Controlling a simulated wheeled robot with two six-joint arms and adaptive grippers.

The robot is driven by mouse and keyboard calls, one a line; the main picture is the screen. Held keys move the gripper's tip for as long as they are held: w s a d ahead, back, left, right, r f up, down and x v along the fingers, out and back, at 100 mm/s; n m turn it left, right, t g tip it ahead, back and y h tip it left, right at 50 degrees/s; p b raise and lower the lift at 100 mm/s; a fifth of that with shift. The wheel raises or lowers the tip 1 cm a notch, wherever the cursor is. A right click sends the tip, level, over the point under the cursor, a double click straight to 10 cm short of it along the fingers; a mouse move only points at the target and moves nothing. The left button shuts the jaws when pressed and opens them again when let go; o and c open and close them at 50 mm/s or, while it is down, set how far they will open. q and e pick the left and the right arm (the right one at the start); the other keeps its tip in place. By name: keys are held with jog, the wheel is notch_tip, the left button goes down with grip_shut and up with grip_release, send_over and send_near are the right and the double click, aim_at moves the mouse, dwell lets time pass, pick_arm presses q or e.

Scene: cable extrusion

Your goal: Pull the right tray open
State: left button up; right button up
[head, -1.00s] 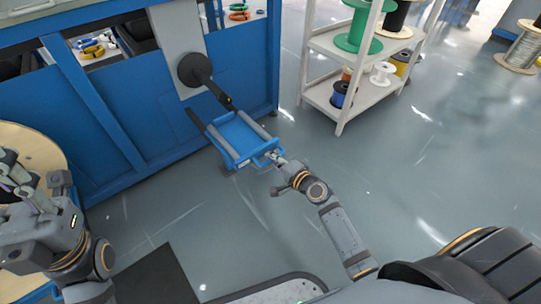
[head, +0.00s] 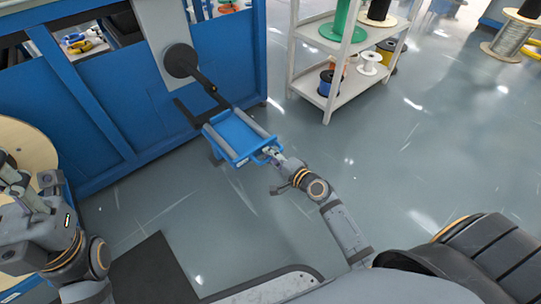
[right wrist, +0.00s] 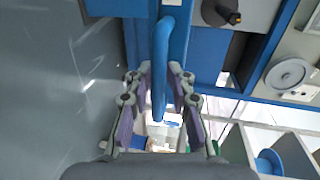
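The right tray (head: 238,136) is a blue tray with grey side rails. It stands out from the blue machine cabinet (head: 110,110), low over the floor. Its blue handle (right wrist: 161,60) runs between the fingers of my right gripper (right wrist: 160,75) in the right wrist view. The fingertips lie close against both sides of the handle. In the head view my right gripper (head: 271,153) is at the tray's front edge. My left gripper (head: 25,185) is at the left edge, away from the tray. Its fingers overlap and their opening is unclear.
A black crank arm (head: 190,68) on the cabinet's grey panel is above and behind the tray. A white shelf (head: 330,100) with cable spools stands to the right. A round wooden spool (head: 22,140) is near my left arm. The floor in front of the tray is clear.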

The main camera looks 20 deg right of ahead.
jog(key=shift+o, duration=0.6)
jog(key=shift+s+d, duration=0.1)
jog(key=shift+s, duration=0.1)
jog(key=v, duration=1.1)
jog(key=shift+s, duration=0.25)
jog(key=shift+r, duration=0.1)
